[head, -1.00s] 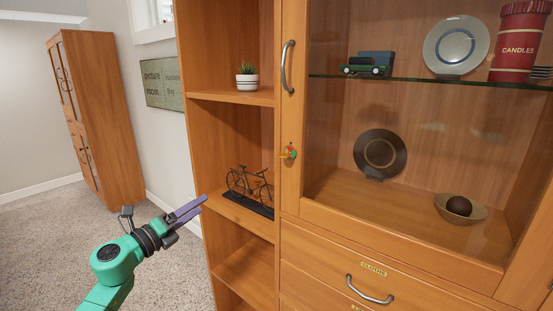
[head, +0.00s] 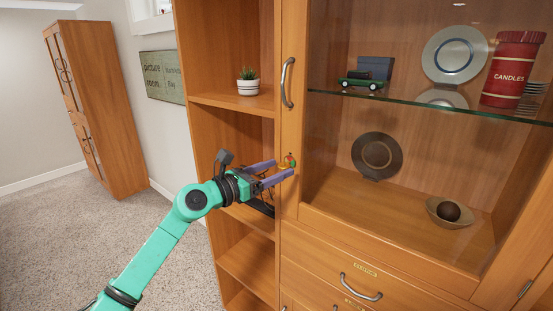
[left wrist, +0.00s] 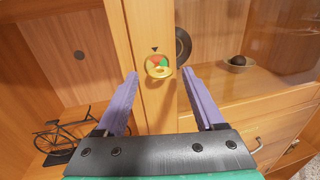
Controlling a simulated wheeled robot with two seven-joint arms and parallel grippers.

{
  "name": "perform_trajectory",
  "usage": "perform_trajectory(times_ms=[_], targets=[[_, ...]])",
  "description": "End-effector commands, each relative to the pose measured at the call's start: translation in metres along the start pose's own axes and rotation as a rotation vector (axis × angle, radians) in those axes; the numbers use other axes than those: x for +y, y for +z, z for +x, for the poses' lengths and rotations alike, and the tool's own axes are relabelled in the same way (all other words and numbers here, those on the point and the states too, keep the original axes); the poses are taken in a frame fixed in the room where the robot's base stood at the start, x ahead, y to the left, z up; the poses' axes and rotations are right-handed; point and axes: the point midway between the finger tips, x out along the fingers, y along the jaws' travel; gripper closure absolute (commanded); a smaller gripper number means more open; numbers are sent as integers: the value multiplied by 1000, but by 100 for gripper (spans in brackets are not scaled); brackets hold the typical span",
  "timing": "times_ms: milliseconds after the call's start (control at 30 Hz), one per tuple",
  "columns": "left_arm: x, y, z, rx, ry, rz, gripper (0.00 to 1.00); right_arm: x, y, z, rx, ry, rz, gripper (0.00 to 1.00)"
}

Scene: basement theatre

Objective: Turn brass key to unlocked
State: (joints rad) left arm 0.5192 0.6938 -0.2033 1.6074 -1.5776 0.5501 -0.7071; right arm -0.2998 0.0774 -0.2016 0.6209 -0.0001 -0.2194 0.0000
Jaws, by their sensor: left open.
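The brass key (left wrist: 159,71) sits in a round lock plate with red and green sectors on the cabinet's door frame; a small dark triangle mark is above it. In the head view the key (head: 288,164) shows just beyond my left gripper's fingertips. My left gripper (head: 284,168) is open, with purple fingers. In the left wrist view the gripper (left wrist: 160,73) has its fingers apart on either side of the lock, with nothing between them that I can see held. Whether the fingertips touch the frame is unclear. My right gripper is not in view.
The glass cabinet door has a metal handle (head: 287,82) above the lock. Drawers with a handle (head: 361,287) lie below. Open shelves on the left hold a potted plant (head: 248,82) and a model bicycle (left wrist: 64,128), partly hidden by my arm in the head view.

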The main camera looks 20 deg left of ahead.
Motion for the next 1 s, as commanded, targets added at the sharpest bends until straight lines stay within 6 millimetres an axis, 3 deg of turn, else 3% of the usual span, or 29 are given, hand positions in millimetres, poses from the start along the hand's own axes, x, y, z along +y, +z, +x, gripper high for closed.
perform_trajectory(times_ms=[300, 400, 500, 1000], targets=[[0, -1, 6, 1, 0, 0, 30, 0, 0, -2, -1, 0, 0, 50], [0, -1, 6, 1, 0, 0, 68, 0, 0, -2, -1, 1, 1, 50], [0, -1, 6, 1, 0, -1, 100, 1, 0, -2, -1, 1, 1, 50], [0, -2, 6, -18, 0, -97, 100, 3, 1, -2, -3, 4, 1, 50]])
